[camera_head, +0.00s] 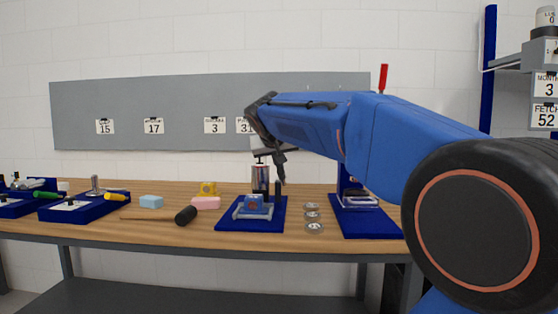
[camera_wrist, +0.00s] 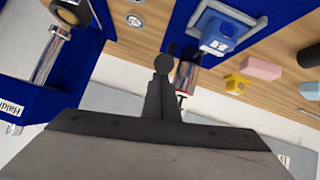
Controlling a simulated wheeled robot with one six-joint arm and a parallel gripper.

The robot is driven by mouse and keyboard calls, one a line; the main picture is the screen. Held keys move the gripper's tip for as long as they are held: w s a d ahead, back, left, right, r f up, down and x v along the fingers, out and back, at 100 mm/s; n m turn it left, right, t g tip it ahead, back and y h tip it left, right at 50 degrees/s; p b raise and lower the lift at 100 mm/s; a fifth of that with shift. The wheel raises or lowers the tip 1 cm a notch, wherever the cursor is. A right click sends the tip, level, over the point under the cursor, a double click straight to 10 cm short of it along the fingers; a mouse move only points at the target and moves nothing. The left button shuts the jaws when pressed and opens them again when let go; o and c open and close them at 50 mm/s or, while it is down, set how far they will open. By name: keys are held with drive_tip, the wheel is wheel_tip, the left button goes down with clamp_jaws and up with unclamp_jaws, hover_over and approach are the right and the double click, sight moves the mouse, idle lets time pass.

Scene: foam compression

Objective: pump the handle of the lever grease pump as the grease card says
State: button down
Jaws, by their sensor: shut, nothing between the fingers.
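A dark-and-silver upright cylinder (camera_head: 261,178), which looks like the lever grease pump, stands at the back of the central blue board (camera_head: 225,220). The cylinder shows shiny with red in the wrist view (camera_wrist: 186,78), partly behind my fingers. My gripper (camera_head: 281,177) points down just right of the cylinder, its fingers shut and empty. In the wrist view my gripper (camera_wrist: 162,82) has a dark round knob (camera_wrist: 163,63) at its tips; I cannot tell whether they touch. The lever itself is not clear. Wall cards show numbers, including 3 (camera_head: 214,125); their small headings are unreadable, so I cannot identify the grease card.
A blue block in a grey frame (camera_head: 253,206) sits at the board's front. A mallet (camera_head: 185,215), pink block (camera_head: 206,203) and yellow block (camera_head: 208,188) lie left.

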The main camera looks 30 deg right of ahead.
drive_tip(key=s+f, duration=0.1)
drive_tip(key=f, duration=0.2)
drive_tip(key=s+a+f, duration=0.1)
drive_tip(key=f, duration=0.2)
drive_tip(key=a+f, duration=0.1)
drive_tip(key=f, duration=0.2)
drive_tip(key=shift+s+f, duration=0.35)
drive_tip(key=shift+s, duration=0.05)
wheel_tip(320, 180, up, 6)
drive_tip(key=s+a+r, duration=0.2)
drive_tip(key=s+a, duration=0.4)
drive_tip(key=s, duration=0.1)
drive_tip(key=shift+a+r+t, duration=0.2)
drive_tip(key=shift+r+t, duration=0.1)
drive_tip(key=shift+r, duration=0.05)
drive_tip(key=shift+w, duration=0.1)
idle(0.4)
drive_tip(key=w+d+r, duration=0.2)
drive_tip(key=w+r, duration=0.1)
drive_tip(key=r, duration=0.3)
drive_tip(key=w+d+r+g, duration=0.1)
drive_tip(key=w+d+r, duration=0.1)
drive_tip(key=r, duration=0.4)
drive_tip(key=shift+w+d+r, duration=0.2)
drive_tip(key=shift+w+d, duration=0.05)
drive_tip(key=shift+w, duration=0.35)
